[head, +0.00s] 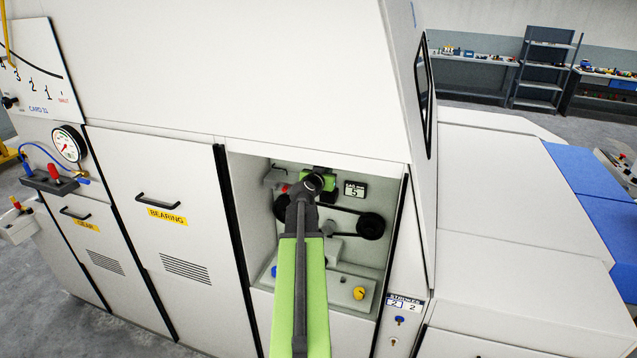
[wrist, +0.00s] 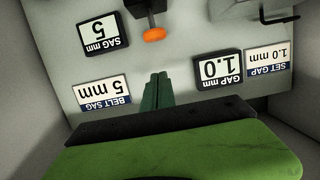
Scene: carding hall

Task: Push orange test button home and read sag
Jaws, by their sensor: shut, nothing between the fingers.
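The orange test button (wrist: 154,34) shows at the top of the wrist view on the end of a dark holder. My arm hides it in the head view. My gripper (wrist: 158,80) is shut and empty, its green fingertips together. In the wrist picture they lie a little below the button, with a gap between. In the head view my gripper (head: 318,176) is inside the open recess, in front of its back wall. The sag display (wrist: 104,32) reads 5 mm, upside down in the wrist view; it also shows right of my gripper in the head view (head: 355,190).
A gap display (wrist: 218,69) reads 1.0. Labels give belt sag 5 mm (wrist: 101,94) and set gap 1.0 mm (wrist: 268,59). A black pulley (head: 370,226), a blue knob (head: 274,271) and a yellow knob (head: 359,293) sit in the recess. Side walls bound it closely.

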